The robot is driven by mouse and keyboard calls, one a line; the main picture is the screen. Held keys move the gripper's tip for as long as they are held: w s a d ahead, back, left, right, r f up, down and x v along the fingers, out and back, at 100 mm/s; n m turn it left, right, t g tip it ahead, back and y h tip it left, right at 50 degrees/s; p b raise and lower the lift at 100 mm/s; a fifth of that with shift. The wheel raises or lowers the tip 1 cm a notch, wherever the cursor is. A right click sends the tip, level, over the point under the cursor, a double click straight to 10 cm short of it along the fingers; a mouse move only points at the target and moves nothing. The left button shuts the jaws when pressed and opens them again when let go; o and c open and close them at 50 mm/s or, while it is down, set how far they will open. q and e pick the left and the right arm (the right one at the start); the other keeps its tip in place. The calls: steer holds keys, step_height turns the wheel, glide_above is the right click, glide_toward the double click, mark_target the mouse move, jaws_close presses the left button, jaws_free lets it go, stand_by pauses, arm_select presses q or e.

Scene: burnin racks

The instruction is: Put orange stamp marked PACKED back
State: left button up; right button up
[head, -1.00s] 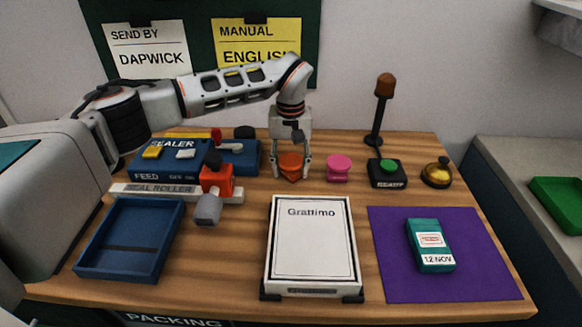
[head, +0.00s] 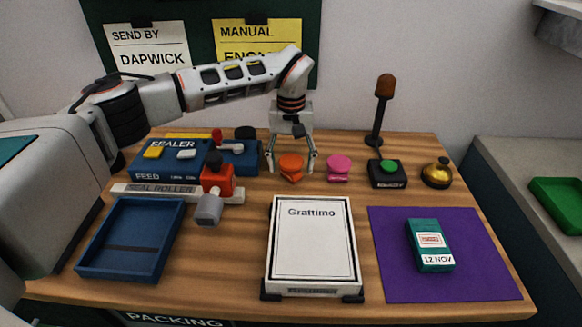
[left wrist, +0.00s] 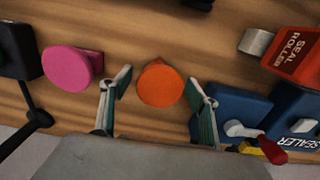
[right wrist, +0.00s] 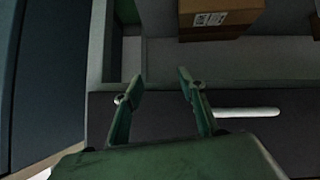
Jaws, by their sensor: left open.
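The orange stamp (head: 291,167) stands upright on the wooden table, left of the pink stamp (head: 339,168). Its PACKED marking is not visible. My left gripper (head: 292,170) is open, with its fingers spread on either side of the orange stamp. In the left wrist view the round orange top (left wrist: 161,85) shows between the two fingertips (left wrist: 158,88), with gaps on both sides. My right gripper (right wrist: 157,85) is open and empty in the right wrist view, away from the table top, and does not show in the head view.
The blue sealer (head: 165,160) and red seal roller (head: 217,181) are left of the stamp. A green-button box (head: 388,175), brass bell (head: 437,174) and dark post (head: 378,120) stand right. The Grattimo board (head: 310,250), blue tray (head: 105,262) and purple mat (head: 480,285) lie in front.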

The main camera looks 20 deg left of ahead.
mark_target(291, 161)
arm_select(q)
step_height(291, 161, up, 11)
steer(key=shift+f+p, duration=0.15)
steer(key=shift+p, duration=0.4)
